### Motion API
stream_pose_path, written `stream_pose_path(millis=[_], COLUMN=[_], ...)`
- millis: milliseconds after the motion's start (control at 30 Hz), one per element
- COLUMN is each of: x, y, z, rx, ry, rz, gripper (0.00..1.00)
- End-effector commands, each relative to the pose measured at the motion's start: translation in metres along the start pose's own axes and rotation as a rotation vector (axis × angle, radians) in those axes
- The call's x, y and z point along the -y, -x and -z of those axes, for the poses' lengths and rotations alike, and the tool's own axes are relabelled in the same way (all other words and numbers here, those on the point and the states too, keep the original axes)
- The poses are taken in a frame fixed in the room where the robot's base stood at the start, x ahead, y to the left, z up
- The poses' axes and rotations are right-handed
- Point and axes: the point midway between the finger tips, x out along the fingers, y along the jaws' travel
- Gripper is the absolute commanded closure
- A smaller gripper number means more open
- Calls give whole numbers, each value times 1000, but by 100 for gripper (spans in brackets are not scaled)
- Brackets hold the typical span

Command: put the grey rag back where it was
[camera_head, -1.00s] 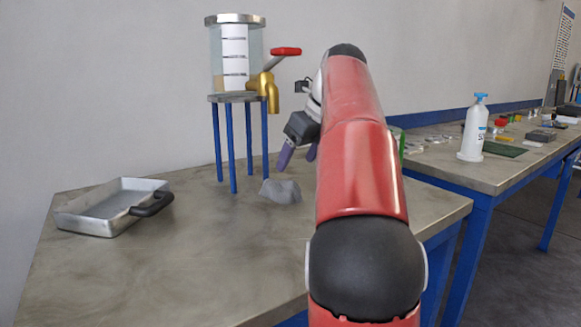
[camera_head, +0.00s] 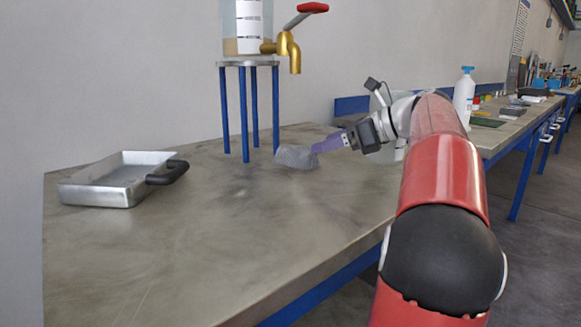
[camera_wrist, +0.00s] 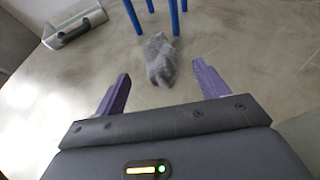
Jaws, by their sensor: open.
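The grey rag (camera_head: 297,157) lies crumpled on the near table, beside the front legs of the vessel stand. In the wrist view the rag (camera_wrist: 160,60) lies ahead of my gripper (camera_wrist: 163,82), roughly in line with the gap between the purple fingers. My gripper is open, with nothing between its fingers. In the head view my gripper (camera_head: 328,144) is low over the table at the right side of the rag. One finger overlaps the rag there, and I cannot tell whether they touch.
The blue-legged stand (camera_head: 248,64) holds a glass vessel (camera_head: 243,25) with a brass tap (camera_head: 290,48). A metal pan (camera_head: 110,182) with a black handle sits at the left. A white bottle (camera_head: 463,98) stands at the right. The table's front middle is clear.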

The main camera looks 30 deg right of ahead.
Motion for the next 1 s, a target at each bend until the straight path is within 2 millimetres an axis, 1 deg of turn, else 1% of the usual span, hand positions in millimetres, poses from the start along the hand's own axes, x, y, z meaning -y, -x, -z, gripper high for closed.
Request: stream_pose_path(millis=[67,267,367,500,600,700,900,1000], x=[1,0,0,-1,0,0,0,0], y=[-5,-27,-40,-62,-72,-77,-76,-76], z=[1,2,4,6,5,4,4,4], rx=[12,11,11,9,9,9,9,9], ry=[4,3,3,2,1,1,2,2], rz=[0,-2,-2,-2,-1,0,1,1], gripper=[27,27,27,27,27,27,27,40])
